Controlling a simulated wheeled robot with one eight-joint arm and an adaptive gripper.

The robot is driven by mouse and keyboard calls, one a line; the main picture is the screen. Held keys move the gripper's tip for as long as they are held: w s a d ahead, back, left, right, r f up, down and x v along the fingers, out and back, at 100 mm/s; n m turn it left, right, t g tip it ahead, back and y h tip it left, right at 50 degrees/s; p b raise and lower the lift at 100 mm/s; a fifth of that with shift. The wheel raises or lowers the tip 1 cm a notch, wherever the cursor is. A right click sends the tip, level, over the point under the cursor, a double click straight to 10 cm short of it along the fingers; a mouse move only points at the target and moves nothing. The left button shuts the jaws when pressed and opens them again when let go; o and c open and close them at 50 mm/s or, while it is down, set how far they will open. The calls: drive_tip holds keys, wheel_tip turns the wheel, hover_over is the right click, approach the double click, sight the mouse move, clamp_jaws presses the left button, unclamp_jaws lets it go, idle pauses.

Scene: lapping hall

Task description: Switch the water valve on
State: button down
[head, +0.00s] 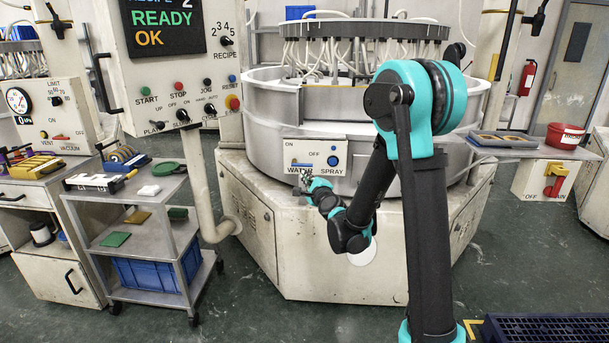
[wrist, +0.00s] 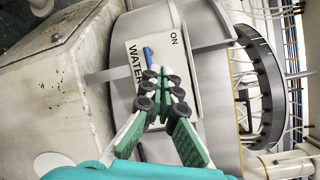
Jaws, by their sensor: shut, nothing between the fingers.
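The water valve has a blue lever (head: 302,164) on a white panel (head: 325,146) on the front of the round grey machine. In the head view the lever lies about level, between the words ON and WATER. In the wrist view the blue lever (wrist: 149,55) shows beside the words on the panel (wrist: 132,50). My gripper (head: 307,179) is at the panel's lower left, just below the lever. In the wrist view my gripper (wrist: 164,76) is shut and empty, with its fingertips close to the lever. I cannot tell whether they touch it. The fingers hide part of the panel.
A blue spray knob (head: 333,160) sits right of the lever under OFF. A control box (head: 175,70) on a post stands left, above a grey trolley (head: 130,200). A tray shelf (head: 510,142) and a red-handled box (head: 545,180) are right. Green floor is clear at front left.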

drive_tip(key=w+a+f+m+t+h, duration=0.2)
drive_tip(key=w+f+m+h, duration=0.4)
drive_tip(key=f+m, duration=0.5)
drive_tip(key=m+h, duration=0.1)
drive_tip(key=m, duration=0.5)
drive_tip(key=shift+w+f, duration=0.3)
drive_tip(key=shift+w, duration=0.05)
drive_tip(key=shift+w, duration=0.1)
